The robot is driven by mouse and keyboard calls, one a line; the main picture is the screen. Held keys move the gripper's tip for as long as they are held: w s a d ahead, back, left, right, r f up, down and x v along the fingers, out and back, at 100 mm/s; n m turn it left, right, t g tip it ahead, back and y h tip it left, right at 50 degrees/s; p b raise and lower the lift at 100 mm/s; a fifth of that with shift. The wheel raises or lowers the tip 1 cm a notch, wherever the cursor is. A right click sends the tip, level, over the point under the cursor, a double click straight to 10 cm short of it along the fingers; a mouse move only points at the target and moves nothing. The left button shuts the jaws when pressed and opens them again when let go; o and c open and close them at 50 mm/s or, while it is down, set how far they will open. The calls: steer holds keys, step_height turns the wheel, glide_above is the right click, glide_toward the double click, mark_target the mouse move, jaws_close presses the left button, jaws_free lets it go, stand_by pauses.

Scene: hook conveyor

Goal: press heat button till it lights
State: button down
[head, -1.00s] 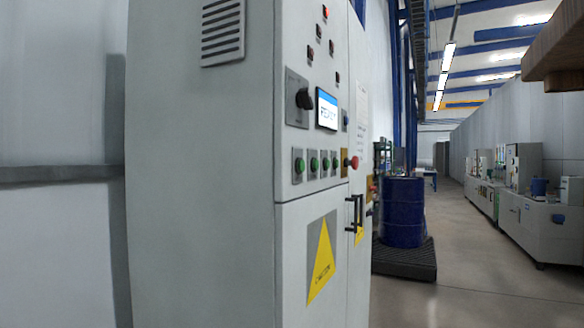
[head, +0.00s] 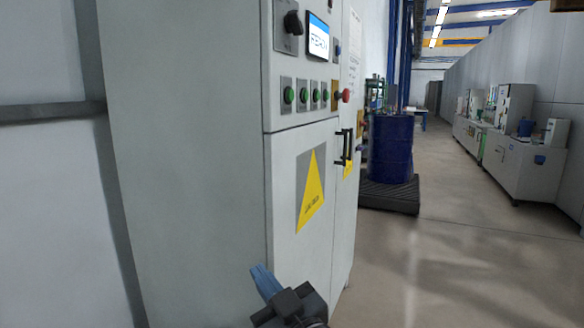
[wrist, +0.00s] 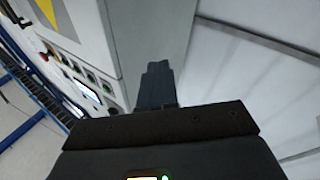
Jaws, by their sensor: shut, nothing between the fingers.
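The control cabinet (head: 190,180) fills the left and middle of the head view. A row of several green buttons (head: 303,95) sits on its panel, below a rotary knob (head: 292,22) and a small screen (head: 319,37). Labels on the buttons are too small to read, so I cannot tell which is the heat button. None of the green buttons looks clearly lit. My gripper (head: 263,281) is shut and empty, low in front of the cabinet and well below the buttons. In the wrist view my gripper (wrist: 157,82) points at the cabinet's grey side, with the button panel (wrist: 97,82) to its left.
A red mushroom button (head: 346,95) and black door handles (head: 344,147) stick out from the cabinet front. A blue drum (head: 390,148) stands on a black pallet (head: 392,197) beyond. The floor (head: 450,260) at the right is clear.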

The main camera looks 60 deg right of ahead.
steer(key=w+d+r+n+t+h, duration=0.1)
steer(key=w+d+r+n+h, duration=0.15)
steer(key=d+r, duration=1.1)
steer(key=n+h, duration=0.1)
steer(key=n, duration=0.3)
glide_toward(291, 96)
step_height(291, 96, down, 3)
steer(key=s, duration=0.2)
steer(key=s+d+r+n, duration=0.3)
steer(key=d+r, duration=0.3)
steer(key=shift+s+r, duration=0.15)
steer(key=shift+s, duration=0.15)
steer(key=shift+n, duration=0.25)
steer(key=shift+w, duration=0.1)
steer(key=w+p, duration=0.5)
steer(key=w, duration=0.3)
steer(key=shift+w+a, duration=0.3)
steer(key=shift+w, duration=0.1)
